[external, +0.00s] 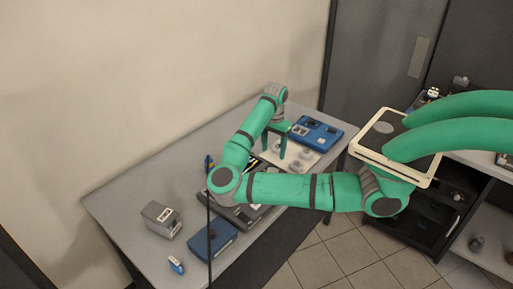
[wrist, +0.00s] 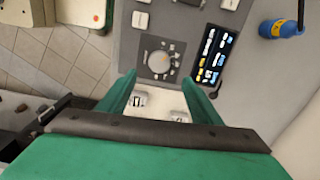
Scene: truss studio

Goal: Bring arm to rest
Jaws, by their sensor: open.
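My green arm reaches over the grey table (external: 130,190) in the external view. Below and beyond the fingers is a grey panel with a round dial (wrist: 159,62) and a lit display (wrist: 214,55). I cannot tell the exact height of the fingertips above the surface.
A blue case (external: 317,133) lies at the table's far end. A grey box (external: 160,218), a blue box (external: 212,241) and a small blue-and-white item (external: 176,265) stand at the near end. A blue bottle (wrist: 281,28) shows in the wrist view. A dark shelf unit (external: 450,205) stands right.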

